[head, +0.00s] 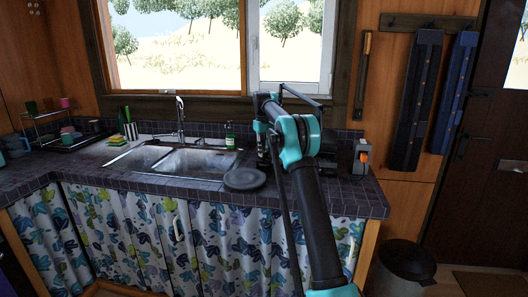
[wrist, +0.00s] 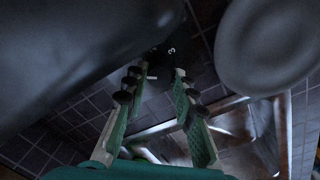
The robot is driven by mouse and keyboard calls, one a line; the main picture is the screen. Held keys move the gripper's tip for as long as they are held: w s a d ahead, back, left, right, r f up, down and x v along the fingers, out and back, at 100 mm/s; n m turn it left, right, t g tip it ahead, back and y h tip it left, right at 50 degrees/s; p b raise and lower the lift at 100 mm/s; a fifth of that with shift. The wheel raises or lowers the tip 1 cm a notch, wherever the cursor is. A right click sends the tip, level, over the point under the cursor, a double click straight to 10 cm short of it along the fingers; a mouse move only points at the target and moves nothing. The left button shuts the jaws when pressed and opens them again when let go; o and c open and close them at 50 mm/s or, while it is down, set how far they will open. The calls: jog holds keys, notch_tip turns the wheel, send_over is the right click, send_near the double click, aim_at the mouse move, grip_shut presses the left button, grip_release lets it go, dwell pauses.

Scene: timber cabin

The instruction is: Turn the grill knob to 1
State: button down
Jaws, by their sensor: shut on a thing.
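In the wrist view, the two teal fingers of my gripper (wrist: 154,80) reach forward with dark pads at their tips. They are shut on a small dark knob (wrist: 159,62). A pale "3" shows just past the fingertips; the knob's pointer and the other numbers are too dark to read. In the head view, my arm reaches over the counter. A black appliance (head: 329,152), probably the grill, stands behind my arm and is partly hidden by it. The knob itself is hidden in the head view.
A dark round plate or lid (head: 244,180) lies on the tiled counter (head: 205,186), left of my arm. The sink (head: 195,160) and a green bottle (head: 230,135) are further left. A grey and orange object (head: 361,157) stands at the right. A large dark rounded shape (wrist: 75,55) fills the wrist view's upper left.

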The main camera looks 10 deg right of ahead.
jog(key=shift+w+m, duration=0.1)
jog(key=shift+m, duration=1.5)
jog(key=c, duration=1.2)
grip_release()
jog(key=shift+r, duration=0.1)
jog(key=shift+a+r, duration=0.15)
jog(key=shift+r, duration=3.5)
jog(key=shift+s, duration=0.2)
